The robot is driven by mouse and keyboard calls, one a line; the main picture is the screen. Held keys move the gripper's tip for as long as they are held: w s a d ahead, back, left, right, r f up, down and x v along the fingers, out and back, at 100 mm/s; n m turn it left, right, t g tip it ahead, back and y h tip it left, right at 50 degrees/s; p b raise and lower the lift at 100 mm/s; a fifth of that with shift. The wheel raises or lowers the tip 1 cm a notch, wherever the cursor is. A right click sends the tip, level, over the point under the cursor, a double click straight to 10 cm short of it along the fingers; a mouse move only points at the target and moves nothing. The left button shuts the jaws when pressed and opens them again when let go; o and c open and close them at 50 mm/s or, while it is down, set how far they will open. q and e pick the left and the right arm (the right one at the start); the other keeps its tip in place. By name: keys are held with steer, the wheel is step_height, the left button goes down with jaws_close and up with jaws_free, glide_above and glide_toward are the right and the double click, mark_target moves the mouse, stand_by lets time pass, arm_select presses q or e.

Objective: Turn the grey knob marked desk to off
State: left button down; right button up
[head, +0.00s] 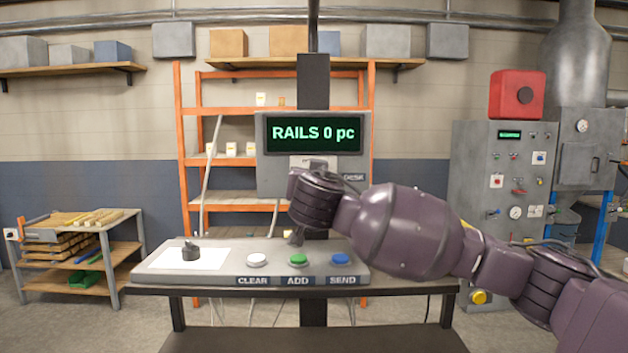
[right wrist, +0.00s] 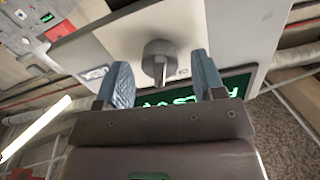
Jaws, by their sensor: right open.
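The grey knob (right wrist: 160,50) sits on a pale plate (right wrist: 115,43) of the display unit (head: 262,165) in the right wrist view. Its raised bar points towards the green display there; its setting cannot be read. A DESK label (head: 354,177) shows below the screen in the head view, where my arm hides the knob. My right gripper (right wrist: 160,64) is open, one finger on each side of the knob with visible gaps. I cannot tell how far its tips reach along the knob. My left gripper is not in view.
The screen (head: 313,134) reads RAILS 0 pc. Below it, a console (head: 220,272) carries another dark knob (head: 190,252) and white (head: 257,260), green (head: 298,259) and blue (head: 340,259) buttons. An orange rack (head: 188,150) stands behind, a grey machine cabinet (head: 470,150) at right.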

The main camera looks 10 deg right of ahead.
steer(key=c, duration=0.9)
steer(key=shift+a+n+p, duration=0.1)
steer(key=shift+n+p, duration=3.2)
steer(key=shift+n, duration=1.1)
steer(key=shift+f, duration=0.1)
